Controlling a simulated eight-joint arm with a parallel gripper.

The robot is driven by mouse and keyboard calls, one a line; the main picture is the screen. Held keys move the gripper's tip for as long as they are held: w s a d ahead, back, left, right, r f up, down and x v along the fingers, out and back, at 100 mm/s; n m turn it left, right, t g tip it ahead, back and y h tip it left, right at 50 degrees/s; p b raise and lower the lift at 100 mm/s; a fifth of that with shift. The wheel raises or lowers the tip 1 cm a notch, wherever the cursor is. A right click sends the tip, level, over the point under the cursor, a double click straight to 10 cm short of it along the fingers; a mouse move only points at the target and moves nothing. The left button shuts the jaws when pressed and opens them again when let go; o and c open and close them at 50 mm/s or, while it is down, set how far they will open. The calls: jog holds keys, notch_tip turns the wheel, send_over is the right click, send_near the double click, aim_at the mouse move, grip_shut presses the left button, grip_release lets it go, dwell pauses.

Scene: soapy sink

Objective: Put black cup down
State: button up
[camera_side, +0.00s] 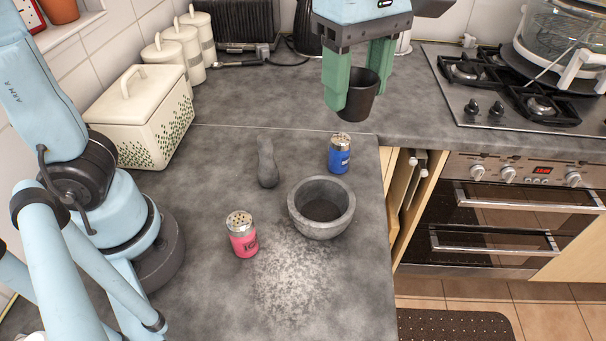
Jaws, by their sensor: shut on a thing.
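A black cup (358,101) is at the top centre, between the green fingers of my gripper (357,90). My gripper is shut on the cup and points down. The cup looks upright, over or near the back part of the grey counter (240,120). I cannot tell whether its base touches the counter. Part of the cup's left side is hidden by the near finger.
A stone mortar (321,208), a pestle (267,163), a blue shaker (339,154) and a pink shaker (242,235) stand in front. White powder (295,280) covers some counter. A bread bin (143,115) is left; a gas hob (500,95) is right.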

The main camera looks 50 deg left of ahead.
jog(key=w+a+f+m, duration=0.2)
jog(key=a+f+m, duration=0.2)
jog(key=a+m, duration=0.4)
jog(key=w+a+f+m, duration=0.1)
jog(key=a+f+m, duration=0.3)
jog(key=a+m, duration=0.5)
jog(key=s+d+f+n, duration=0.3)
jog(key=s+d+n, duration=0.2)
jog(key=d+n, duration=0.4)
jog(key=s+d+f+n, duration=0.3)
jog(key=s+d+n, duration=0.2)
jog(key=d+n, duration=0.45)
jog(key=s+d+f+n, duration=0.35)
jog(key=d+n, duration=0.35)
jog(key=n, duration=0.5)
jog(key=shift+s+a+f, duration=0.1)
jog(key=shift+s+f, duration=0.1)
jog(key=shift+f, duration=1.5)
jog(key=shift+s+f, duration=0.2)
jog(key=shift+f, duration=1.5)
jog(key=shift+f, duration=0.15)
